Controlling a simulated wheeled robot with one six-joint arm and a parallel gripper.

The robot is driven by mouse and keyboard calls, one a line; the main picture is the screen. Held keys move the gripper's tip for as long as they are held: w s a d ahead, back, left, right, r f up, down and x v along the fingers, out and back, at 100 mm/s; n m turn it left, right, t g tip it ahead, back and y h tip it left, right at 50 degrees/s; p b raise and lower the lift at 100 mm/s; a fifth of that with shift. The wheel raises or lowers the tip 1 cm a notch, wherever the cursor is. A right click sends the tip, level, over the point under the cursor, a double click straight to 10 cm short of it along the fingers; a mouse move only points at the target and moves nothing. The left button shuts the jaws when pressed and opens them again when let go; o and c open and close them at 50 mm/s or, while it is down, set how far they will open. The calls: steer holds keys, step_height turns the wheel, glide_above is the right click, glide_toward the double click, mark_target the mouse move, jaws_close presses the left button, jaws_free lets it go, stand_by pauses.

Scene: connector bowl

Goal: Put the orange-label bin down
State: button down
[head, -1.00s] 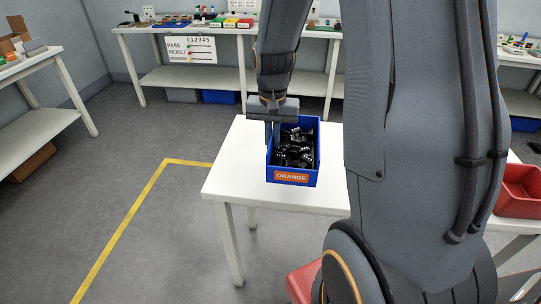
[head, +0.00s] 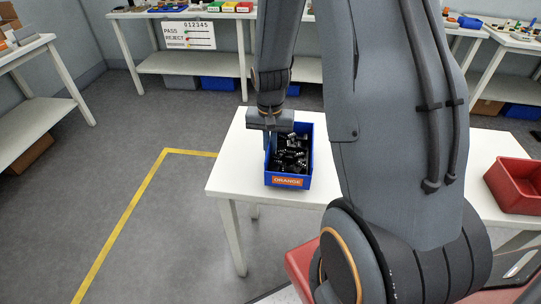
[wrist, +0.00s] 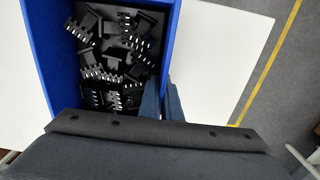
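The orange-label bin (head: 308,165) is a blue open box with an orange "ORANGE" label (head: 287,181) on its front, holding several black connectors (wrist: 115,60). It is upright over the white table (head: 240,165), near the left end; I cannot tell whether its base touches the top. My gripper (head: 270,142) points down at the bin's left wall. In the wrist view my gripper (wrist: 162,100) has one finger inside and one outside the blue wall (wrist: 172,45), closed on it. The bin's underside is hidden.
A red bin (head: 515,190) stands on the table at the right. The tabletop left of the blue bin is bare. My arm hides the table's middle. Shelved benches stand along the back and left, and yellow tape (head: 125,225) marks the floor.

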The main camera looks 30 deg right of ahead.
steer(key=shift+f, duration=1.1)
steer(key=shift+f, duration=0.2)
steer(key=c, duration=2)
jaws_free()
step_height(320, 180, up, 12)
steer(key=shift+r+b, duration=0.1)
steer(key=shift+b, duration=0.95)
steer(key=s+a+n, duration=0.2)
steer(key=s, duration=0.1)
steer(key=s+a+n, duration=0.2)
steer(key=s+a, duration=0.1)
steer(key=s, duration=0.1)
steer(key=s+a+n+t, duration=0.1)
steer(key=s+a+n, duration=0.1)
steer(key=s+a, duration=0.1)
steer(key=shift+s+r+n, duration=0.35)
steer(key=shift+s+n, duration=0.05)
steer(key=shift+s, duration=0.35)
